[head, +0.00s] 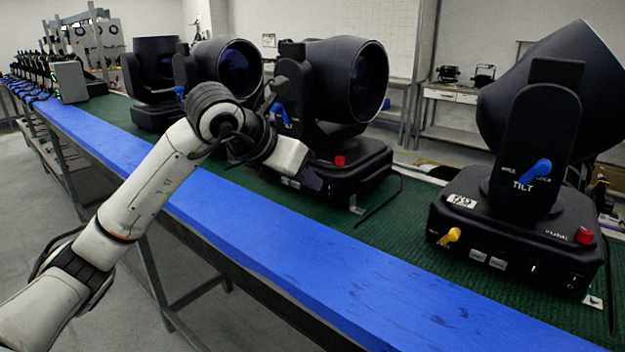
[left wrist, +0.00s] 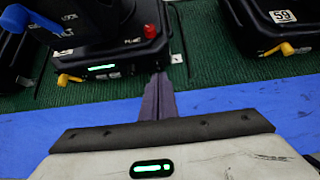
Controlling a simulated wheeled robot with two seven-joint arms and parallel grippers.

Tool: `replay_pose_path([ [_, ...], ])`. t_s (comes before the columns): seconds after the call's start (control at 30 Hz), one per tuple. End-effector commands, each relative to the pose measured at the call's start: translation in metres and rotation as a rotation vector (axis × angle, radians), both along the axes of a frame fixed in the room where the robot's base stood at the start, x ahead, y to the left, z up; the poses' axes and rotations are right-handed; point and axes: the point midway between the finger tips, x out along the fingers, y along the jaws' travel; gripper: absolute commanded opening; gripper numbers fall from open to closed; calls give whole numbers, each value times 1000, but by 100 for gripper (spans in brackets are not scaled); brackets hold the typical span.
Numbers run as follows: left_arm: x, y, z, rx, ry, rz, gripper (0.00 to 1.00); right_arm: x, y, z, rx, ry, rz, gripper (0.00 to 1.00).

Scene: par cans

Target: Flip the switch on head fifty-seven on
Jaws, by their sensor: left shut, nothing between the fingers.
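Several black moving heads stand in a row on a green-topped bench. The head right of centre (head: 345,85) has a red knob (head: 340,160) and a blue lever; its number label is hidden. My left gripper (head: 313,181) is shut and empty at the front of its base. In the left wrist view the shut fingers (left wrist: 157,88) point at the lower right front of that base (left wrist: 110,52), just beside its right corner. That base has a lit green strip (left wrist: 101,67) and a yellow lever (left wrist: 68,79). I cannot make out a number 57 or its switch.
The nearest head on the right (head: 535,130) bears a label reading 59 (left wrist: 282,15), with yellow and blue levers. A blue strip (head: 250,220) runs along the bench front. Cables lie on the green top between heads. More heads stand farther left.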

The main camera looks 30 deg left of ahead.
Motion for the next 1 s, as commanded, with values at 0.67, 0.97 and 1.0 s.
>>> replay_pose_path([
  [0.67, -59, 6, 80, 0, 0, 0, 0, 1, 1, 6, 3, -6, 1, 31],
  [0.97, -59, 6, 79, 0, 1, 0, 0, 1, 2, 6, 3, -6, 2, 31],
  [1.0, -59, 6, 79, 0, 1, 0, 0, 1, 2, 6, 3, -6, 2, 31],
])
